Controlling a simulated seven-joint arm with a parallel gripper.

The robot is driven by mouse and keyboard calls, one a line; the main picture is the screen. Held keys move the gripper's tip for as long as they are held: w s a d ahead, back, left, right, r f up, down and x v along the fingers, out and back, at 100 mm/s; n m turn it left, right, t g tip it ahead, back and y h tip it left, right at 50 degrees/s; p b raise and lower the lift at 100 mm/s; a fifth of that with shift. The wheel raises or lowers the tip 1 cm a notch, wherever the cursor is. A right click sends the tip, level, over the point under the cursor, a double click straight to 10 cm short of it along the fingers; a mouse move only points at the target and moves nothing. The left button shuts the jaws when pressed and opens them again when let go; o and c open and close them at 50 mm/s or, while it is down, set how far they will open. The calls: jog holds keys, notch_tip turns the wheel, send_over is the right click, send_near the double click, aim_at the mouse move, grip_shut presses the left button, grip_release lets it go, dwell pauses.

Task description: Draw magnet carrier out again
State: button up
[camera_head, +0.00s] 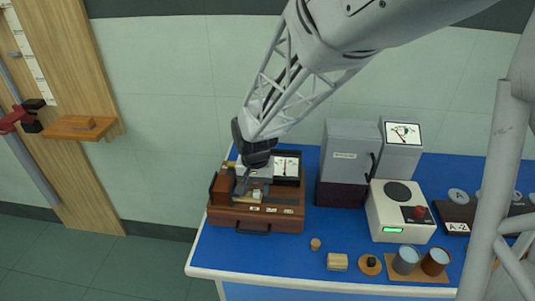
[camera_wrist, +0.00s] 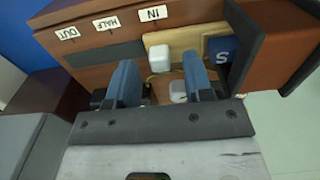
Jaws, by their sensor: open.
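The wooden spectrometer box (camera_head: 255,222) stands at the left end of the blue bench, and its top edge (camera_wrist: 110,50) carries labels IN, HALF and OUT. In the wrist view a pale wooden carrier (camera_wrist: 185,37) lies beside the IN label. A white knob (camera_wrist: 161,57) and a blue block marked S (camera_wrist: 221,50) are on or against it. My gripper (camera_wrist: 160,80) is open over the box, with its two fingers on either side of the white knob. I cannot tell whether they touch it. In the head view my gripper (camera_head: 243,182) partly hides the carrier.
A meter (camera_head: 286,167) sits at the back of the box. A grey cabinet (camera_head: 350,150) stands close on the right, then a white instrument (camera_head: 400,213). Small wooden pieces and two cups (camera_head: 405,258) lie along the front. A wooden wall shelf (camera_head: 82,128) is at left.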

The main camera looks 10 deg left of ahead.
jog(key=shift+f, duration=0.75)
jog(key=shift+c, duration=0.5)
grip_shut()
